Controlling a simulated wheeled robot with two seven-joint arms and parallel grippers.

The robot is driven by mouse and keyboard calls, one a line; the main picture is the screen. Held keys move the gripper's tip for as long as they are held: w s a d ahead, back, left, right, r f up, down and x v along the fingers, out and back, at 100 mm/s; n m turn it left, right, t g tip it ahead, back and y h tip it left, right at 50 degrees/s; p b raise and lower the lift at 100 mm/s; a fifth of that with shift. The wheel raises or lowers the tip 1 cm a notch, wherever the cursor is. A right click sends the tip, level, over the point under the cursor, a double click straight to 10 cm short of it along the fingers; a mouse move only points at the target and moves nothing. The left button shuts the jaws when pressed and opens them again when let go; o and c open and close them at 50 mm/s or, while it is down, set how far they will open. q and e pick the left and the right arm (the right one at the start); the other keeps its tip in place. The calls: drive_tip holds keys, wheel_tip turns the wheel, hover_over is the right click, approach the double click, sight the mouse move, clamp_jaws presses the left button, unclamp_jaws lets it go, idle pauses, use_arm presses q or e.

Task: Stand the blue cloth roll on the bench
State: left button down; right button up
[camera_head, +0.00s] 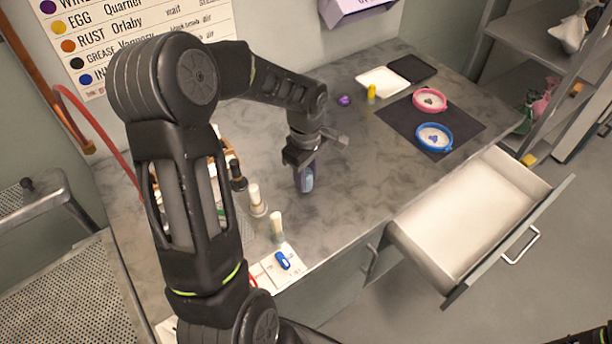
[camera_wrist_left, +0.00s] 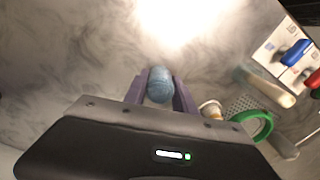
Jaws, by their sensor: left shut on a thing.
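The blue cloth roll (camera_head: 307,181) is upright in the head view, at the middle of the grey bench (camera_head: 345,215). My left gripper (camera_head: 305,168) comes down from above and is shut on the roll. In the left wrist view the roll (camera_wrist_left: 160,84) sits between the two purple fingers of my left gripper (camera_wrist_left: 158,92). Its lower end is close to the bench top; I cannot tell whether it touches.
Bottles (camera_head: 256,200) stand left of the roll, beside a card with a blue piece (camera_head: 282,261). An open empty drawer (camera_head: 470,212) juts out at the front right. A dark mat (camera_head: 400,122) holds pink and blue rings. Bench right of the roll is clear.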

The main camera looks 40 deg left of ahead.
use_arm(q)
drive_tip(key=shift+f, duration=0.45)
drive_tip(key=shift+f, duration=0.15)
drive_tip(key=c, duration=1)
unclamp_jaws()
wheel_tip(320, 180, up, 12)
drive_tip(key=shift+r+b, duration=0.2)
drive_tip(key=shift+b, duration=0.55)
